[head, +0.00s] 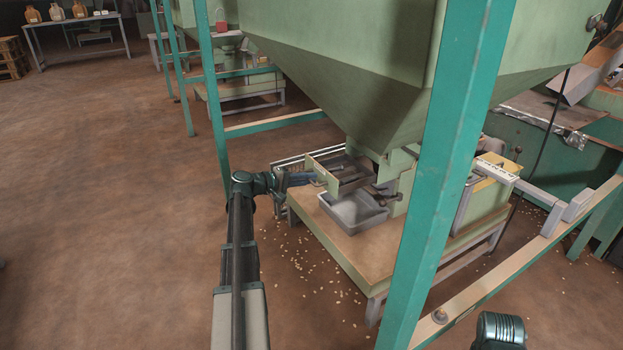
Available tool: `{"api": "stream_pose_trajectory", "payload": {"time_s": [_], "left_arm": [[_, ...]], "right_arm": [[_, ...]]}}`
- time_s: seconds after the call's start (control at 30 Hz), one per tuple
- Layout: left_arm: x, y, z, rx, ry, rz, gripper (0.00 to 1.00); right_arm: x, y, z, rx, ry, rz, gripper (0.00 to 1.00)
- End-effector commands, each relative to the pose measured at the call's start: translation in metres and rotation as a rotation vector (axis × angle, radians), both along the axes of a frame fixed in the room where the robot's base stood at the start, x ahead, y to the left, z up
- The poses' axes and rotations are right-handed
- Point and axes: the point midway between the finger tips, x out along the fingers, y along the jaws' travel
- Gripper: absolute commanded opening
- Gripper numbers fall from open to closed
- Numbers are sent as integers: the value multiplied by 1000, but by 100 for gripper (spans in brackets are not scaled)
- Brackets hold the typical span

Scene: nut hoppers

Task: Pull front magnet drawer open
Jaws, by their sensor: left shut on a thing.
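The front magnet drawer (323,174) has a pale green front plate and stands out from the housing under the green hopper, with its dark inside showing from above. My left gripper (308,179) reaches in from the left at the drawer's front and is shut on it, apparently at the handle. The handle and fingertips are too small to make out clearly. Of my right arm only a dark joint shows at the bottom right edge; its gripper is out of view.
A grey bin (350,212) sits on the wooden-topped stand (365,255) below the drawer. The green hopper (370,90) hangs above. Teal posts (450,170) frame the stand. Nuts lie scattered on the floor. The floor at left is clear.

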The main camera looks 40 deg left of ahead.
Motion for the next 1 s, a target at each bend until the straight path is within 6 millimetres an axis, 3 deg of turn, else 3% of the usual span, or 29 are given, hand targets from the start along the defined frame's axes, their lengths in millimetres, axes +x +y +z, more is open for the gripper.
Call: {"api": "stream_pose_trajectory", "payload": {"time_s": [0.2,0.23,0.37,0.73,1.0], "left_arm": [[0,0,0,0,1,0,0],[0,0,0,0,1,0,18],[0,0,0,0,1,0,41],[-4,2,1,0,0,1,42],[-48,20,13,1,1,4,42]], "right_arm": [[0,0,0,0,0,0,50],[0,0,0,0,0,0,50],[0,0,0,0,0,0,50],[0,0,2,0,0,0,50],[0,0,14,0,0,0,50]]}}
